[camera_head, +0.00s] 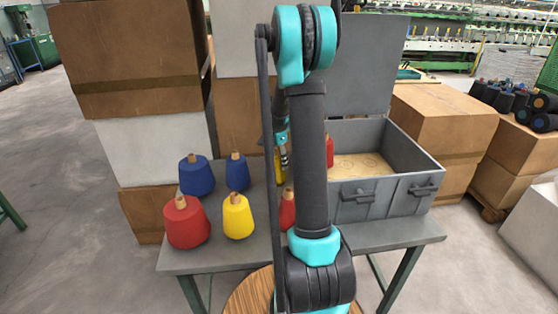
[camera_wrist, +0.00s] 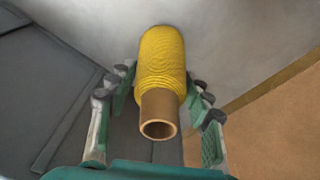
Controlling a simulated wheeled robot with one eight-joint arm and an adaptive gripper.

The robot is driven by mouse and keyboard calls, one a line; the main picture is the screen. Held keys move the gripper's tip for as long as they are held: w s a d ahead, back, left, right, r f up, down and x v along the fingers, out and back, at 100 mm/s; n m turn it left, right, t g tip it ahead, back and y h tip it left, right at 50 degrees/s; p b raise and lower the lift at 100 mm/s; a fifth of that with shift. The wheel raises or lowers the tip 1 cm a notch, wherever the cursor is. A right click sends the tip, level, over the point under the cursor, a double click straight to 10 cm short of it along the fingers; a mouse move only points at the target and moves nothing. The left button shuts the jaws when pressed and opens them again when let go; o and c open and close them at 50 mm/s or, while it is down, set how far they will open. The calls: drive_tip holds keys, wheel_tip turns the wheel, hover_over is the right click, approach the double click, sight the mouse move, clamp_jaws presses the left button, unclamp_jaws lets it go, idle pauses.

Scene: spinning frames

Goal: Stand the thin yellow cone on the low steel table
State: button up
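The thin yellow cone (camera_wrist: 162,62) lies between the fingers of my gripper (camera_wrist: 160,72) in the wrist view, its brown tube end (camera_wrist: 158,115) towards the camera. The fingertips close against its two sides, and it appears held. In the head view my gripper (camera_head: 283,160) is behind my arm, with a strip of yellow cone (camera_head: 277,166) beside it; the rest is hidden. A grey table (camera_head: 205,258) with green legs carries several cones. A fat yellow cone (camera_head: 238,218) stands upright at its front.
Two blue cones (camera_head: 196,177) (camera_head: 237,174) and a large red cone (camera_head: 186,224) stand left on the table. Another red cone (camera_head: 287,212) is partly behind my arm. An open grey crate (camera_head: 395,195) with a red cone (camera_head: 329,151) inside fills the right side. Cartons (camera_head: 130,60) rise behind.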

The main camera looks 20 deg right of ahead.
drive_tip(key=o, duration=0.5)
drive_tip(key=shift+o, duration=0.2)
drive_tip(key=r, duration=0.4)
drive_tip(key=a+r, duration=0.1)
drive_tip(key=r, duration=0.7)
drive_tip(key=shift+s+a, duration=0.2)
drive_tip(key=shift+s, duration=0.05)
